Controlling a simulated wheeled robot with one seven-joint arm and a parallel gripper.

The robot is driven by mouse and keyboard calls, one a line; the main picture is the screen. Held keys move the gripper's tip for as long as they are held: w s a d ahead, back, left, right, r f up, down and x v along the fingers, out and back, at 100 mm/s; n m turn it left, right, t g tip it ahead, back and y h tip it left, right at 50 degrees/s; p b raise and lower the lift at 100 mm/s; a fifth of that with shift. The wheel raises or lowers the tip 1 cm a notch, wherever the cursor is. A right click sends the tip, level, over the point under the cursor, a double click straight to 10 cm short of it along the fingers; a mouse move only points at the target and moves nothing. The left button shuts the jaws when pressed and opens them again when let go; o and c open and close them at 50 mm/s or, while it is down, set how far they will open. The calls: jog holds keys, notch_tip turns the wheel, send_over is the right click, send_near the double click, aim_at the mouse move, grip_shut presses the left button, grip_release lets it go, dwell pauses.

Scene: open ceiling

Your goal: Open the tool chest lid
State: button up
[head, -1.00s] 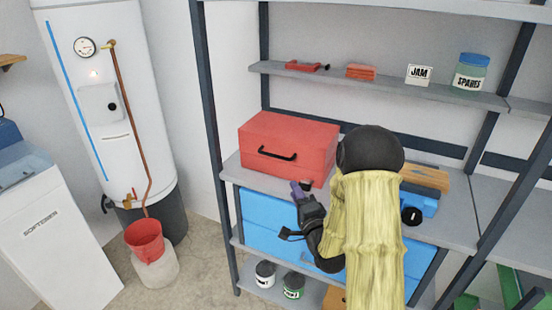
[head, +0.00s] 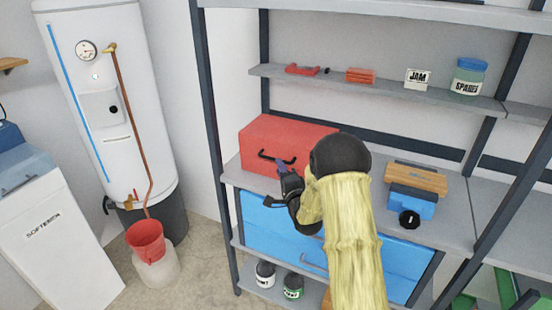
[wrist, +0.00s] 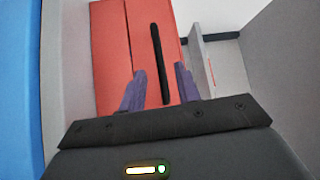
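The red tool chest (head: 270,133) sits on the grey shelf with its lid shut. Its black handle (head: 268,159) is on the front face, partly hidden by my gripper in the head view. My gripper (head: 287,168) is in front of the chest at the right end of the handle. In the wrist view, its two purple fingers (wrist: 160,88) are apart with no object clamped. The handle (wrist: 160,62) shows lengthwise in the gap between them, against the red front (wrist: 112,60). I cannot tell whether the fingertips reach around it.
A blue drawer unit (head: 275,230) is below the shelf. A blue object with a wooden top (head: 415,180) and a black roll (head: 409,219) stand to the right. A shelf post (head: 212,110) stands at left.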

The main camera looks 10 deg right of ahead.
aim_at(287, 145)
jog(key=shift+p+x, duration=0.4)
jog(key=shift+x, duration=2.25)
jog(key=shift+c, duration=0.4)
grip_shut()
jog(key=shift+d+f, duration=0.1)
